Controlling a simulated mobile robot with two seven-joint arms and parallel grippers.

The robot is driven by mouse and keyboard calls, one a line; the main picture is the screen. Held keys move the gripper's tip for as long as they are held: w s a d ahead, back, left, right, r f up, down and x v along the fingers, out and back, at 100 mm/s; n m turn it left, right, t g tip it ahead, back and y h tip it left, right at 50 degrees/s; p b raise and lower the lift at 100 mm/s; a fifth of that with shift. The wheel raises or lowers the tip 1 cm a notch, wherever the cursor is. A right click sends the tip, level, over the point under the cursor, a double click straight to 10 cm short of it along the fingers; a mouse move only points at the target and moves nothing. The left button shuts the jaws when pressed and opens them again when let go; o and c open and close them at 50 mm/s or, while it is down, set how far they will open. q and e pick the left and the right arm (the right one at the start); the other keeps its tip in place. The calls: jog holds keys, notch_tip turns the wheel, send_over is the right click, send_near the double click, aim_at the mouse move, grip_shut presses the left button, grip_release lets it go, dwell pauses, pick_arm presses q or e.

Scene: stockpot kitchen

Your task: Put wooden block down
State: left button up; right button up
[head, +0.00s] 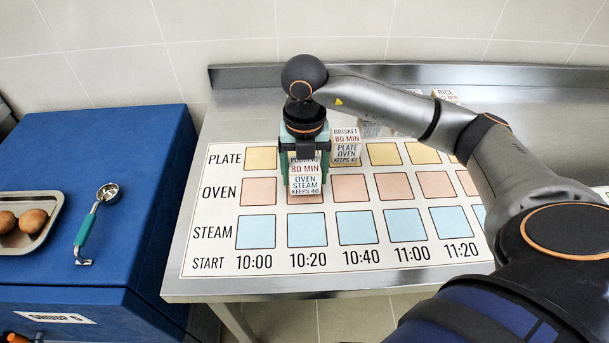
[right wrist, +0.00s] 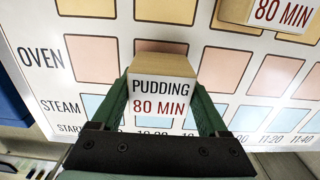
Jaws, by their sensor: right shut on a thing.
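The pudding block (head: 305,184) is a wooden block with white printed faces reading PUDDING, 80 MIN, OVEN, STEAM. My right gripper (head: 304,160), with green fingers, is shut on it from above. In the right wrist view the block (right wrist: 162,92) sits between the two fingers (right wrist: 163,108). It is over the OVEN row at the 10:20 column of the white chart (head: 215,225) and hides most of that square. I cannot tell whether its underside touches the chart. My left gripper is not in view.
A brisket block (head: 346,150) stands close to the right, in the PLATE row at 10:40. More blocks, one marked RICE (head: 446,95), stand at the back behind my arm. A blue cabinet (head: 130,150) at left holds a tray (head: 50,203) and a scoop (head: 90,222). The STEAM row is clear where visible.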

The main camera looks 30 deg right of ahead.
aim_at(304, 164)
jog(key=shift+f, duration=0.65)
jog(key=shift+f, duration=0.1)
jog(key=shift+f, duration=0.15)
jog(key=o, duration=1.4)
notch_tip(304, 164, up, 12)
jog(key=shift+r+p, duration=0.25)
jog(key=shift+p, duration=0.15)
